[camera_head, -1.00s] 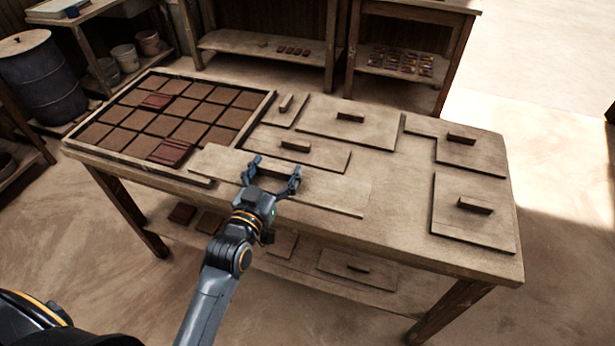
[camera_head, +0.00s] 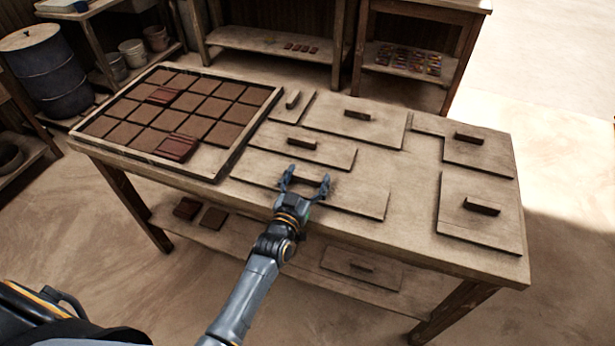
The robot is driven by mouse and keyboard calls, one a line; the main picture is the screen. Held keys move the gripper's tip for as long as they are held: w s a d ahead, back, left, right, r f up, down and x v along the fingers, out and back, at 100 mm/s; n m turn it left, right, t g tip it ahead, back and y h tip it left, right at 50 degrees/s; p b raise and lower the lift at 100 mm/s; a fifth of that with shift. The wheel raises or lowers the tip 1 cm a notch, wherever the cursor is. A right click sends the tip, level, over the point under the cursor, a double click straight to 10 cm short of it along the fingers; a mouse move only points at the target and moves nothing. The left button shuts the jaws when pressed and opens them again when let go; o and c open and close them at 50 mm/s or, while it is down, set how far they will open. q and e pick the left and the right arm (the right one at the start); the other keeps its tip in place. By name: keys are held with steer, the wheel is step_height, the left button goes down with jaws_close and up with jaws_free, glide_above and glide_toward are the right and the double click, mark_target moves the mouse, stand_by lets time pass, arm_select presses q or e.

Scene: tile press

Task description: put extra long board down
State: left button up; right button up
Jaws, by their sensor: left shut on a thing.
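The extra long board (camera_head: 352,202) is a thin, pale wooden board along the table's front edge. It looks flat on or just above the table (camera_head: 400,228); I cannot tell whether a small gap is left. My left gripper (camera_head: 305,178) is over the middle of the board, shut on its raised handle, which the fingers partly hide. The board's left end is close to the right corner of the tile tray (camera_head: 249,134). My right gripper is not in view.
Other boards with dark handles lie on the table: a medium one (camera_head: 325,157) just behind, a larger one (camera_head: 385,130) farther back, and a square one (camera_head: 458,225) at right. The tray holds brown tiles and two redder pieces (camera_head: 163,96). Bare tabletop lies right of the long board.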

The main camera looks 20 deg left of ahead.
arm_select(q)
steer(key=o, duration=1.4)
steer(key=shift+f, duration=0.1)
steer(key=shift+r, duration=0.2)
steer(key=shift+s+f, duration=0.1)
steer(key=shift+s, duration=0.25)
steer(key=s, duration=1.1)
steer(key=shift+s+a+b, duration=0.2)
steer(key=shift+b, duration=0.1)
